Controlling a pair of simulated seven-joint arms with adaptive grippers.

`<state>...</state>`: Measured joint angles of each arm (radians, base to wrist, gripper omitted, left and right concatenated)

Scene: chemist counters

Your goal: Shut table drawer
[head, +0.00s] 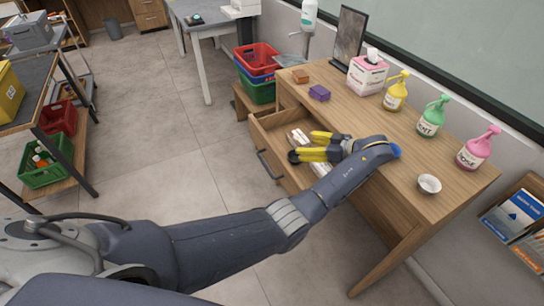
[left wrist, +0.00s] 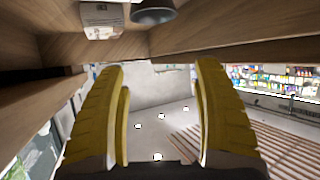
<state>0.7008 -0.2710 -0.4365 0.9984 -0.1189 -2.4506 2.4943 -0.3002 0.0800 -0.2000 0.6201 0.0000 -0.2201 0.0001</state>
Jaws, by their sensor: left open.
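The wooden table (head: 405,160) stands at the right in the head view. Its drawer (head: 268,148) is pulled out towards the left, with a dark bar handle (head: 264,165) on its front. White items (head: 295,137) lie inside. My left gripper (head: 305,146) is over the open drawer, its yellow fingers apart and pointing left towards the drawer front. It looks empty. The wrist and forearm hide part of the drawer and table edge. In the left wrist view the open fingers (left wrist: 160,115) show with wooden surfaces close around them; contact cannot be told. My right gripper is not in view.
On the tabletop are a tissue box (head: 367,73), several coloured pump bottles (head: 432,120), a small white bowl (head: 429,184), a purple box (head: 319,93) and a dark-framed panel (head: 348,38). Stacked crates (head: 257,88) stand beyond the drawer. The floor (head: 165,130) left of the drawer is clear.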

